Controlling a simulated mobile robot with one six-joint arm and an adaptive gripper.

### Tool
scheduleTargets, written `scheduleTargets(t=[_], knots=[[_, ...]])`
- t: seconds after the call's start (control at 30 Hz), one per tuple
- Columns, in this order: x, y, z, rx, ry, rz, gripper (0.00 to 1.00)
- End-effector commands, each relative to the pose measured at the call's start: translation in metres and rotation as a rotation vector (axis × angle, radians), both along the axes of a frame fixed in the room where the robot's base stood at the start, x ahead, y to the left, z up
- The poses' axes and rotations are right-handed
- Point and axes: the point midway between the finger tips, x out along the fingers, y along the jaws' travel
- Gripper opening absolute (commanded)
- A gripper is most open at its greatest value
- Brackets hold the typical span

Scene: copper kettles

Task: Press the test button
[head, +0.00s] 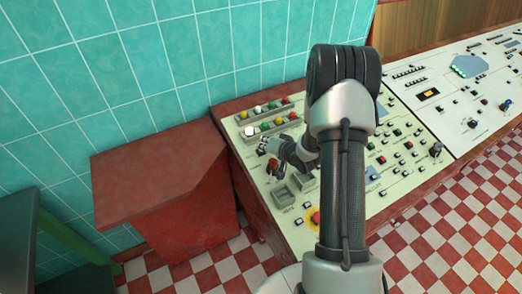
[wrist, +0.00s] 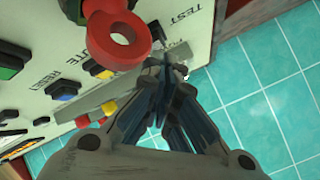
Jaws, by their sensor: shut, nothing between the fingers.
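The word TEST (wrist: 188,20) is printed on the cream panel at the top of the wrist view. The button beside it cannot be made out clearly; my fingers cover the panel just below the word. My gripper (wrist: 168,68) is shut and empty, its fingertips close to the panel there. I cannot tell whether they touch anything. In the head view my gripper (head: 266,147) is low over the near left part of the console (head: 262,185), just in front of a row of coloured buttons.
A red ring-shaped handle (wrist: 123,42) stands close beside my fingertips, with blue (wrist: 64,89) and yellow buttons beyond. Red (wrist: 83,121) and yellow lamps or buttons line a strip nearby. A red-capped button (head: 314,217) is at the console's front. A red cabinet (head: 165,180) stands left.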

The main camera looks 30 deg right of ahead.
Motion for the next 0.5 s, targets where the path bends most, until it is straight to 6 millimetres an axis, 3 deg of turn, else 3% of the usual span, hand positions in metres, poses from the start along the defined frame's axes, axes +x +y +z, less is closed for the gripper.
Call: scheduleTargets(t=[0.5], knots=[[0.0009, 0.0001, -0.0054, 0.0, 0.0, 0.0, 0.0]])
